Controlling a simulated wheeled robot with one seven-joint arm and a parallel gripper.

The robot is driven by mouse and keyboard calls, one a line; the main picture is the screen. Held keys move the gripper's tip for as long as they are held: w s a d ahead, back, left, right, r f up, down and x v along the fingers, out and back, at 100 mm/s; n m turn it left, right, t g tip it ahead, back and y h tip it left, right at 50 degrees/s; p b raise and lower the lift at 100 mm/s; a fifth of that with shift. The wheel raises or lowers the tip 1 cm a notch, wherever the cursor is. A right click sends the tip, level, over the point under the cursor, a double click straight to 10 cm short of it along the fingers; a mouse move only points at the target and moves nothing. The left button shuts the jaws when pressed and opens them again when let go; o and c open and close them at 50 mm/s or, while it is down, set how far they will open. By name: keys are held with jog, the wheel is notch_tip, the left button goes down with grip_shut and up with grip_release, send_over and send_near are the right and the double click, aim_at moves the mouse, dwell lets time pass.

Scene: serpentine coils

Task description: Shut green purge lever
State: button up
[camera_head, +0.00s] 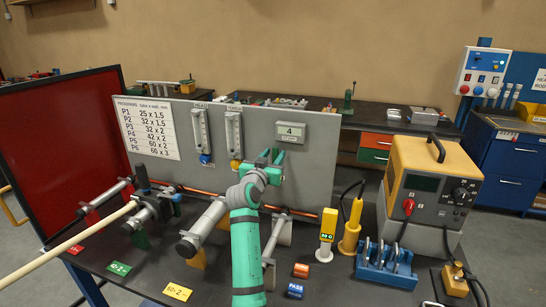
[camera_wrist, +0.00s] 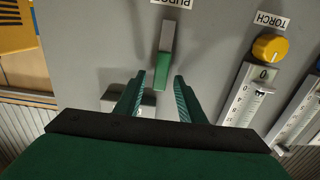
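The purge lever (camera_wrist: 163,72) is a short bar on the grey panel, green at one end and grey at the other. It stands along the picture's vertical in the wrist view, under an upside-down label that is partly cut off. My gripper (camera_wrist: 161,77) is open, with its dark green fingertips on either side of the lever's green end. A gap shows on both sides, and whether the fingers reach around it in depth is unclear. In the head view my gripper (camera_head: 270,157) is at the panel front and the lever cannot be made out.
The grey panel (camera_head: 310,165) carries two flow meters, one with a yellow knob (camera_wrist: 270,47) close beside the lever. Tubes, a yellow torch (camera_head: 351,230) and a power unit (camera_head: 430,185) crowd the bench.

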grip_shut()
jog(key=d+m, duration=0.1)
jog(key=m, duration=0.2)
jog(key=s+d+f+m, duration=0.1)
jog(key=d+m, duration=0.1)
jog(key=m, duration=0.1)
jog(key=d+f+m, duration=0.1)
jog(key=m, duration=0.1)
jog(key=shift+s+d+f+m, duration=0.1)
jog(key=shift+s+d+m, duration=0.2)
jog(key=shift+d+m, duration=0.1)
jog(key=m, duration=0.1)
jog(key=d+f+m, duration=0.1)
jog(key=m, duration=0.1)
jog(key=f+m, duration=0.1)
jog(key=shift+s+d+f+m, duration=0.25)
jog(key=shift+d+m, duration=0.05)
jog(key=shift+d, duration=0.05)
jog(key=shift+s+d+f+m, duration=0.1)
jog(key=shift+d+f+m, duration=0.1)
jog(key=shift+f+m, duration=0.8)
jog(key=shift+s+d+f+m, duration=0.15)
jog(key=shift+f+m, duration=0.4)
jog(key=shift+m, duration=0.85)
jog(key=shift+w, duration=0.15)
